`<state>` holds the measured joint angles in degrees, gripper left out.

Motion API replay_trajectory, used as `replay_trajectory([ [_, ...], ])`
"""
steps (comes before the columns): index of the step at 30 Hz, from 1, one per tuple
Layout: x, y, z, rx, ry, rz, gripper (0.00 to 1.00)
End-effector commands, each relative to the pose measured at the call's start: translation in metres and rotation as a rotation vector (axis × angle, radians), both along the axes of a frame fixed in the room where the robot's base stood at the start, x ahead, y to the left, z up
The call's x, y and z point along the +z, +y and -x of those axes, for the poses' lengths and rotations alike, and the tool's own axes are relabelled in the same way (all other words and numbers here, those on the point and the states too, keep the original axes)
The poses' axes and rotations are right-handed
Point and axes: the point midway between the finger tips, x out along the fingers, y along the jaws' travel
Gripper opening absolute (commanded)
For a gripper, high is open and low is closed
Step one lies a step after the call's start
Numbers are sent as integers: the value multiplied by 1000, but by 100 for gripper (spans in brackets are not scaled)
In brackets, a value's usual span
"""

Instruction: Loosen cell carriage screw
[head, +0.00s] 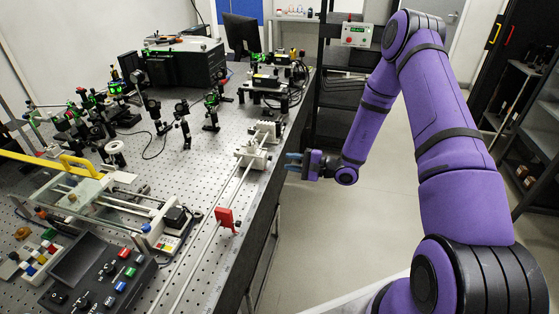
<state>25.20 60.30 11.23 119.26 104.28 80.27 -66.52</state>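A pale carriage (252,156) sits on two long rails (208,237) near the right edge of the optical bench. A second pale block (267,131) stands just behind it on the same line. The carriage's screw is too small to make out from here. My gripper (291,161) is to the right of the carriage, at the bench's right edge, pointing left toward it. Its two bluish fingertips look apart, with nothing seen between them. A clear gap shows between the fingertips and the carriage.
A red bracket (226,217) stands on the rails nearer the front. A control panel (96,273) with coloured buttons and a glass-topped device (100,200) fill the front left. Several optics mounts (183,118) stand further back. The floor (330,235) right of the bench is clear.

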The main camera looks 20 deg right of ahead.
Motion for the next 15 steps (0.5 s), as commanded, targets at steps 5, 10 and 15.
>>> replay_trajectory([
  [5,0,-26,17,-3,0,0,28],
  [10,0,-40,26,-2,0,1,28],
  [15,0,-43,29,0,1,1,28],
])
